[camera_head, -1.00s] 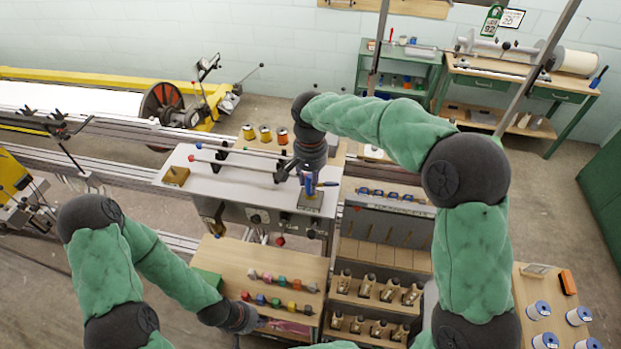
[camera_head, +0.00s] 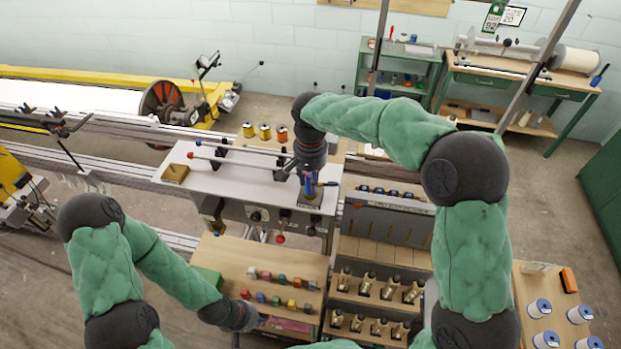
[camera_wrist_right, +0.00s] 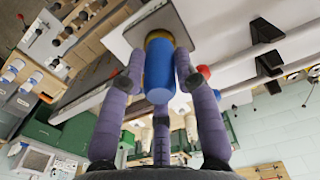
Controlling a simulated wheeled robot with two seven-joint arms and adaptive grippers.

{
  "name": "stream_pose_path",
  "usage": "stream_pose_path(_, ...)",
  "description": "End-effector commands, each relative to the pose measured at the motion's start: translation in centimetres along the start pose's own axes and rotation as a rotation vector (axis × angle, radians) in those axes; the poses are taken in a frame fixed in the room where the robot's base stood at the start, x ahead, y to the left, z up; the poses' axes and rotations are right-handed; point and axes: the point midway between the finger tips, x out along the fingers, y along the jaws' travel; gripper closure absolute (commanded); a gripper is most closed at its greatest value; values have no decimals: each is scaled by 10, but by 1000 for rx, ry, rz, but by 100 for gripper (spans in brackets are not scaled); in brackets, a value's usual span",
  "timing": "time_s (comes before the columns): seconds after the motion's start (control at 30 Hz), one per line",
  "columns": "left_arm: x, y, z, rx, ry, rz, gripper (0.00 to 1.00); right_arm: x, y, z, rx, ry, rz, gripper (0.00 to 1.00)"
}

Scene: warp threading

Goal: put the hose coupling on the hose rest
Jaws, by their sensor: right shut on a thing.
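The hose coupling is a blue cylinder with a brass-yellow end. It shows between the fingers in the right wrist view (camera_wrist_right: 158,75) and small in the head view (camera_head: 310,184). My right gripper (camera_head: 308,178) is shut on it, with purple fingers on both sides in the wrist view. The yellow end meets or nearly meets a small square grey plate (camera_wrist_right: 172,22), which looks like the hose rest and also shows in the head view (camera_head: 311,200). I cannot tell whether they touch. My left gripper (camera_head: 262,324) is low by the front shelf; its fingers are unclear.
The grey machine top (camera_head: 235,178) carries a rod with red knobs and a brass-coloured block (camera_head: 175,173). Thread spools (camera_head: 265,132) stand behind it. A wooden shelf (camera_head: 235,256) with several coloured blocks lies in front. A rack of brass fittings (camera_head: 375,290) stands to the right.

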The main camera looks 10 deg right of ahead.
Motion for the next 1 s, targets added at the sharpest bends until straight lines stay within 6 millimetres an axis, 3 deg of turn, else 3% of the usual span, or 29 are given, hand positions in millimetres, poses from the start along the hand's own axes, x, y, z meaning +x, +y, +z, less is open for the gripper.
stream_pose_path(0.13, 0, 0, 0, 0, 0, 0, 100, 0, 0, 0, 0, 1, -1, 92)
stream_pose_path(0.17, 0, 0, 0, 0, 0, 0, 100, 0, 0, 0, 0, 1, -1, 63)
stream_pose_path(0.23, 0, 0, 0, 0, 0, 0, 100, 0, 0, 0, 0, 1, -1, 43)
stream_pose_path(0.27, 0, 0, 0, 0, 0, 0, 100, 0, 0, 0, 0, 1, -1, 41)
stream_pose_path(0.67, 0, 0, 0, 0, 0, 0, 100, -5, 0, 0, 0, 1, 0, 41)
stream_pose_path(1.0, 0, 0, 0, 0, 0, 0, 100, -63, -1, -1, 0, 4, -3, 41)
